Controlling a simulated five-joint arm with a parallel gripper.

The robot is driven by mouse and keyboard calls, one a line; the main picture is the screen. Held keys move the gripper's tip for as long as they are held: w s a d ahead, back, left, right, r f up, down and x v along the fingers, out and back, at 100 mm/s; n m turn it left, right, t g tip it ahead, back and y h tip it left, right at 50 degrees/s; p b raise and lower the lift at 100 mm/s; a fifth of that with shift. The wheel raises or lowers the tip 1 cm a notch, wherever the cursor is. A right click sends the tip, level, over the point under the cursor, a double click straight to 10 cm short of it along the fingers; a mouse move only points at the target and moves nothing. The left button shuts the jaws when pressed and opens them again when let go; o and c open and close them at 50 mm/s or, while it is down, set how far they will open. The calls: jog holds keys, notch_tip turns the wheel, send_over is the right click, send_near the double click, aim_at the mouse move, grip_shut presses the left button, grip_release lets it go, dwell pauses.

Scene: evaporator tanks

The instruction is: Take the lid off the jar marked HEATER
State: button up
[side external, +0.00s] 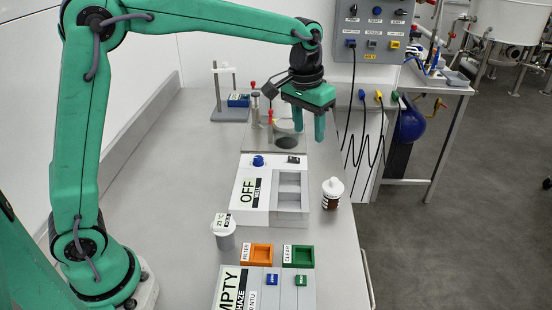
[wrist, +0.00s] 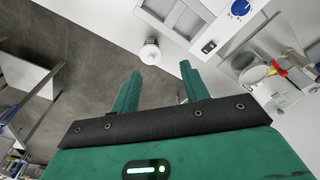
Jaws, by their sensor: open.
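I cannot read the word HEATER on any jar. A clear jar (side external: 287,134) with dark contents stands on the grey plate at the back of the bench; what looks like the same jar shows at the right in the wrist view (wrist: 253,74). My gripper (side external: 309,139) is open and empty, its fingers pointing down close to the right of this jar in the side view. In the wrist view my two fingers (wrist: 160,71) are apart with nothing between them. A white-lidded jar (side external: 224,233) with a small label stands nearer the front.
A brown bottle (side external: 332,195) with a white cap stands near the right bench edge. A panel marked OFF (side external: 252,192), an orange tray (side external: 257,254) and a green tray (side external: 298,255) occupy the middle and front. A small stand (side external: 227,112) is at the back left.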

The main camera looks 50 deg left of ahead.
jog(key=g, duration=0.1)
send_over(334, 180)
notch_tip(334, 180, down, 8)
jog(key=shift+r, duration=0.1)
jog(key=shift+f, duration=1.3)
jog(key=shift+f, duration=2.6)
grip_shut()
